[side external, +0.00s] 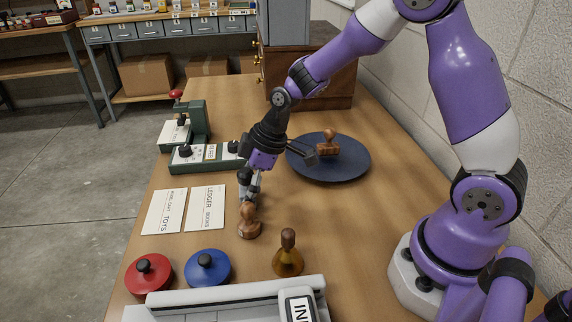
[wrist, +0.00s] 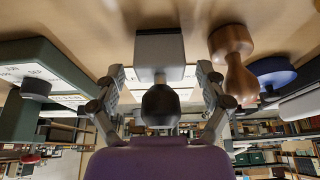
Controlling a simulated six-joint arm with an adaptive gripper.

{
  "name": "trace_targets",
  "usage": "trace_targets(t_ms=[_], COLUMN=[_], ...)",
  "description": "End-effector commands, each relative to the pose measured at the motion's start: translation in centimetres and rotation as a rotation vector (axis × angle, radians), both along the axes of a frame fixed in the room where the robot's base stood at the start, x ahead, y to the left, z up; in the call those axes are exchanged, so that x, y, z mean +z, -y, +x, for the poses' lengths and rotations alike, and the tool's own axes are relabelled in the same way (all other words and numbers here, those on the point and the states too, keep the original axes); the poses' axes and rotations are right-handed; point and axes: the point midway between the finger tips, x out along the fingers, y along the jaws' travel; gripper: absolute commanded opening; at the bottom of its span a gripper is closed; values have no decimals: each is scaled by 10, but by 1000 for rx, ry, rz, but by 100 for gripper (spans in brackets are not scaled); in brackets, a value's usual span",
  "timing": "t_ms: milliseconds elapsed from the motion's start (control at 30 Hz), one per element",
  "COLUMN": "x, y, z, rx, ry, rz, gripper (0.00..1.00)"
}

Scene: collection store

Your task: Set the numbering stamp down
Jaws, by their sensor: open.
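The numbering stamp, a grey metal block with a round black knob, shows in the wrist view (wrist: 160,48) between the fingers of my gripper (wrist: 161,82). The fingers are open, with a visible gap on each side of the knob. The block appears to stand upright on the wooden table. In the side view my gripper (side external: 250,184) is low over the table, just behind a wooden-handled stamp (side external: 249,222), and largely hides the numbering stamp.
The wooden stamp stands close beside my gripper. Two cards (side external: 206,208) lie to the left. A dark round mat (side external: 347,168) holds another wooden stamp (side external: 328,145).

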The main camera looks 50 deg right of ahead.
Motion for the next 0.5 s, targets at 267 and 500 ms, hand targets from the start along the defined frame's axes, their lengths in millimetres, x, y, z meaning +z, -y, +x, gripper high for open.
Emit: trace_targets(t_ms=[267,500], x=[59,95], y=[17,28], z=[-16,-28], rx=[-2,-1], ry=[9,4], rz=[-1,0], gripper=[85,85])
